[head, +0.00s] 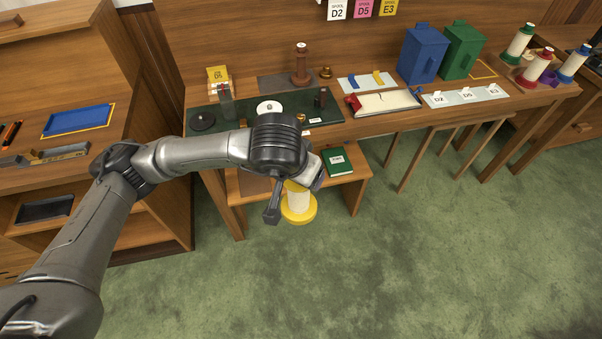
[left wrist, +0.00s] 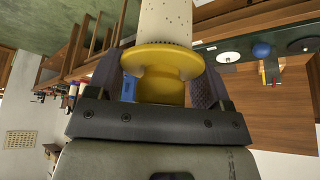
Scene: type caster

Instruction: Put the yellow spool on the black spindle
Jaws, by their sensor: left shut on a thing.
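The yellow spool (head: 299,214) has yellow flanges and a pale wrapped body. My left gripper (head: 288,188) holds it in the air in front of the bench. In the left wrist view, the spool's yellow end (left wrist: 160,62) sits between both fingers, and its pale, dotted body extends away from the gripper. I cannot surely identify the black spindle. A flat black disc (head: 202,121) lies at the left end of the dark green mat, and a short dark post (head: 321,98) stands near the mat's right end. My right gripper is not in view.
The bench (head: 378,124) carries a white disc (head: 269,107), a brown post (head: 300,68), a white-topped tray (head: 385,102), blue (head: 421,55) and green (head: 463,50) boxes, and several spools at right. A green book (head: 338,162) lies on the lower shelf. Open carpet is in front.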

